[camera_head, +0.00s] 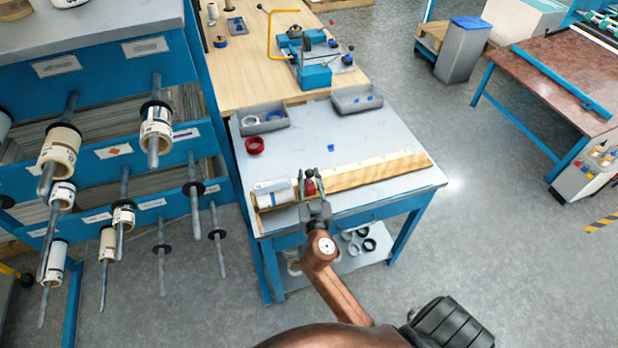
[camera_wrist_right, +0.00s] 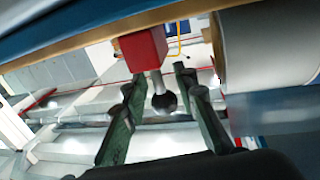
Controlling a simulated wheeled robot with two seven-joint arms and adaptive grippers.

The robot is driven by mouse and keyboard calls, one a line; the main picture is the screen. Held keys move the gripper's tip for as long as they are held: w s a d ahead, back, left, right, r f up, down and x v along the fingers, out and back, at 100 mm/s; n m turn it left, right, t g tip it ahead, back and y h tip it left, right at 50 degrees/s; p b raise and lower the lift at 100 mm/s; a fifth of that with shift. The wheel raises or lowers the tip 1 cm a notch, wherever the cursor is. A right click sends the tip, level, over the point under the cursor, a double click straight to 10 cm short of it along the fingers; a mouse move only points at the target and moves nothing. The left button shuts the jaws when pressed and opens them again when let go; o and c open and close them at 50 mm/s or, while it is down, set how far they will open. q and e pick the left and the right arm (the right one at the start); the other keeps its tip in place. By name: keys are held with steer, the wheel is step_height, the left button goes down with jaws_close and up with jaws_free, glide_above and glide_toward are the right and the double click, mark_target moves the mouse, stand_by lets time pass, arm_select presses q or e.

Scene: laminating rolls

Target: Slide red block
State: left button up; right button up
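The red block (camera_head: 310,187) sits on the wooden rail (camera_head: 380,173) on the grey table, just right of a white roll (camera_head: 272,193). In the right wrist view the red block (camera_wrist_right: 143,48) has a metal stem with a dark round knob (camera_wrist_right: 165,100) pointing toward me. My right gripper (camera_head: 311,195) is at the block from the table's front side. In the wrist view its two green fingers (camera_wrist_right: 160,88) are apart, one on each side of the knob, with visible gaps. The white roll (camera_wrist_right: 268,45) is close beside the right finger. My left gripper is not in view.
Two grey bins (camera_head: 262,119) (camera_head: 357,98) and a red ring (camera_head: 254,145) lie behind the rail on the table (camera_head: 370,140). A blue rack (camera_head: 100,160) with rolls on rods stands at left. The rail's right part is clear.

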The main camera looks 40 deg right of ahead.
steer(key=shift+v, duration=3.8)
